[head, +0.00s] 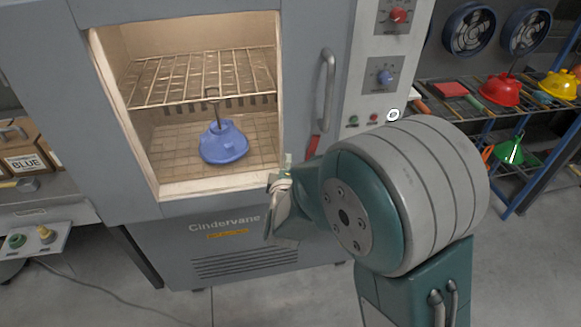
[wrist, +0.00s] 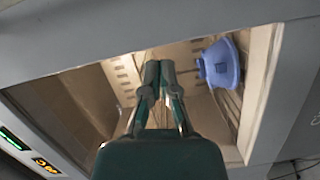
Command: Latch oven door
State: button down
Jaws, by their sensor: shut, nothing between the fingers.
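The grey oven (head: 225,235) stands ahead, with a lit opening or window in its front. I cannot tell whether glass covers it. The front panel with the long metal handle (head: 327,90) appears flush with the oven, but a small gap cannot be ruled out. A red lever (head: 313,146), perhaps the latch, sits just below the handle. My gripper (head: 270,228) is below and left of the red lever, near the opening's lower right corner, apart from the handle. In the wrist view its fingers (wrist: 159,70) are together and empty, against the oven's interior.
A blue hood (head: 223,142) is inside the oven, under a wire rack (head: 205,77). It also shows in the wrist view (wrist: 220,63). A control panel (head: 385,55) is right of the handle. A shelf with coloured hoods (head: 501,90) stands farther right.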

aim_at(307, 142)
jog(key=w, duration=0.5)
jog(key=shift+d+f, duration=0.1)
jog(key=shift+w+d+f, duration=0.1)
jog(key=shift+w+d, duration=0.15)
jog(key=shift+d, duration=0.35)
jog(key=shift+w+d+f, duration=0.15)
jog(key=shift+w+d, duration=0.05)
jog(key=shift+d, duration=0.45)
jog(key=shift+w+d+f, duration=0.1)
jog(key=shift+w+d, duration=0.15)
jog(key=shift+d, duration=0.35)
jog(key=shift+d, duration=0.1)
jog(key=shift+w+d+m, duration=0.1)
jog(key=shift+d+m, duration=0.1)
jog(key=shift+m, duration=0.2)
